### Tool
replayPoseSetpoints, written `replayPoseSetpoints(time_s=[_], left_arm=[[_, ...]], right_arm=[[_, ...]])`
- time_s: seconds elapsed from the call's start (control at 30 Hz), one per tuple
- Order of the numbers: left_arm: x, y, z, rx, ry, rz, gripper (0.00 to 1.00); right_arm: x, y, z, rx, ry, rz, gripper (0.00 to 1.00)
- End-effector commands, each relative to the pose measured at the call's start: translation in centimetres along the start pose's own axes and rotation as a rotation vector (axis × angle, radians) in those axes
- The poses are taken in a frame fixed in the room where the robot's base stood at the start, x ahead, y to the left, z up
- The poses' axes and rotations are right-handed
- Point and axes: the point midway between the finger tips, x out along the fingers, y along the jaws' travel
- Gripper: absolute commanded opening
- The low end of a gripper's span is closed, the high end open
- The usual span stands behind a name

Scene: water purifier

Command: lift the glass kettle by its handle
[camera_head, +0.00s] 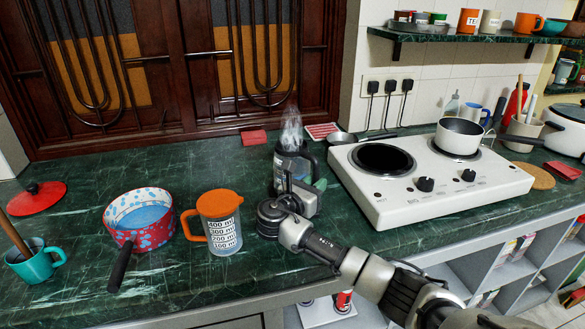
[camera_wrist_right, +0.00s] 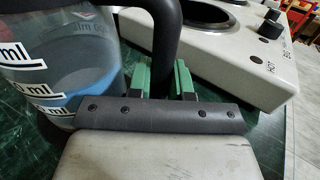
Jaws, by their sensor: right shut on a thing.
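The glass kettle (camera_head: 290,162) stands near the middle of the green counter, left of the hob, with steam above it. In the right wrist view the kettle (camera_wrist_right: 55,75) shows clear walls with ml marks and blue water inside. Its dark handle (camera_wrist_right: 166,40) runs upright between the green fingers. My right gripper (camera_wrist_right: 163,82) is shut on this handle; in the head view the gripper (camera_head: 314,185) is in front of the kettle and hides part of it. The kettle's base is mostly hidden, so I cannot tell whether it touches the counter. My left gripper is out of view.
An orange-lidded measuring jug (camera_head: 220,222), a red patterned pot (camera_head: 140,218) and a teal mug (camera_head: 36,262) stand to the left. The white two-plate hob (camera_head: 430,180) is close on the right, with a white saucepan (camera_head: 459,136). A shelf (camera_head: 470,35) hangs above.

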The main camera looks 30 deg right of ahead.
Motion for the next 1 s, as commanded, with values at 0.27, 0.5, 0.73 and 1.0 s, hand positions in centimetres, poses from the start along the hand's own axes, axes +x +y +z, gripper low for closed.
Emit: replayPoseSetpoints(time_s=[0.27,0.5,0.73,1.0], left_arm=[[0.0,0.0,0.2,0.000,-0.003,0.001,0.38],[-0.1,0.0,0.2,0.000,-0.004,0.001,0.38],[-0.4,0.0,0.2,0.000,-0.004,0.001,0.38],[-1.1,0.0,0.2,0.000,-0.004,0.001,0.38]], right_arm=[[0.0,0.0,0.2,0.006,-0.003,0.000,0.00],[0.0,0.0,0.5,0.006,-0.002,0.000,0.00],[0.1,0.1,2.7,0.010,-0.004,0.000,0.00],[0.0,-2.7,6.0,0.008,-0.006,0.001,0.00]])
